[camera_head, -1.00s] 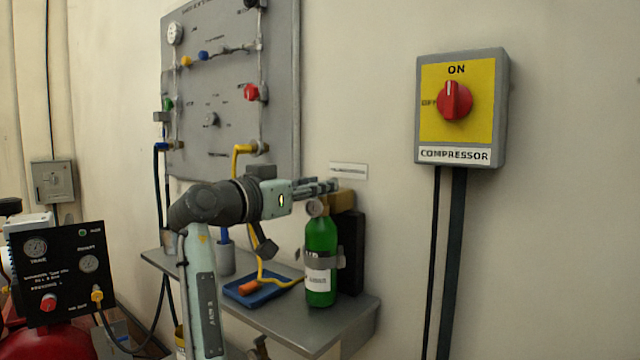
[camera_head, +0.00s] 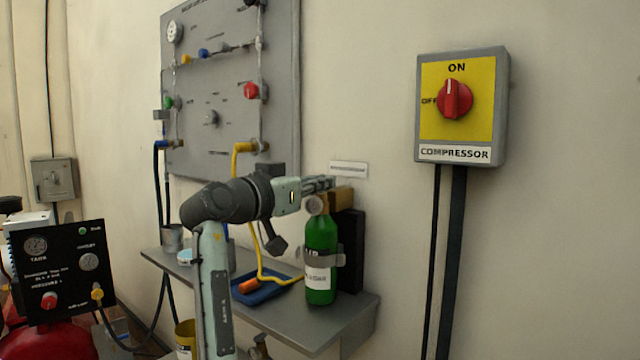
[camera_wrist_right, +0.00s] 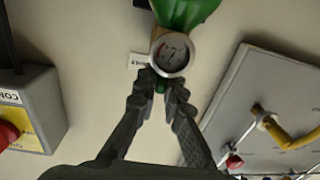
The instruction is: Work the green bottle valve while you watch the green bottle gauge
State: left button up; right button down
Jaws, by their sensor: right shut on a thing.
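The green bottle (camera_head: 321,238) stands upright on the shelf, strapped to a black backing, with a white label. It also shows in the right wrist view (camera_wrist_right: 187,10). My right gripper (camera_head: 326,184) is at the bottle's top. In the right wrist view my right gripper (camera_wrist_right: 160,84) has its fingertips shut on the small green bottle valve (camera_wrist_right: 160,87), just below the gauge. Most of the valve is hidden by the fingers. My left gripper is not in view.
The grey shelf (camera_head: 310,328) also holds a blue tray (camera_head: 270,291) with a yellow hose. A grey panel (camera_head: 225,110) with knobs hangs behind my arm. The compressor switch box (camera_head: 461,105) is on the wall at right. A black gauge box (camera_head: 62,268) stands at lower left.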

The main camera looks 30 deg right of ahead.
jog(key=shift+s+n+t+y, duration=0.1)
jog(key=shift+n+t+y, duration=0.2)
jog(key=shift+n+t, duration=0.3)
jog(key=shift+n+t+y+p, duration=0.35)
jog(key=shift+n+t+y, duration=0.05)
jog(key=shift+t, duration=0.4)
jog(key=shift+n+t+y+p, duration=0.5)
jog(key=shift+n+t+y, duration=0.15)
jog(key=shift+t, duration=0.25)
jog(key=shift+n+t, duration=0.25)
jog(key=shift+t, duration=0.05)
jog(key=c, duration=1.6)
grip_release()
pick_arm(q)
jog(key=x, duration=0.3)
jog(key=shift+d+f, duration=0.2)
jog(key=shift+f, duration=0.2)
pick_arm(e)
jog(key=shift+a, duration=0.1)
jog(key=v, duration=1.2)
jog(key=shift+r, duration=0.15)
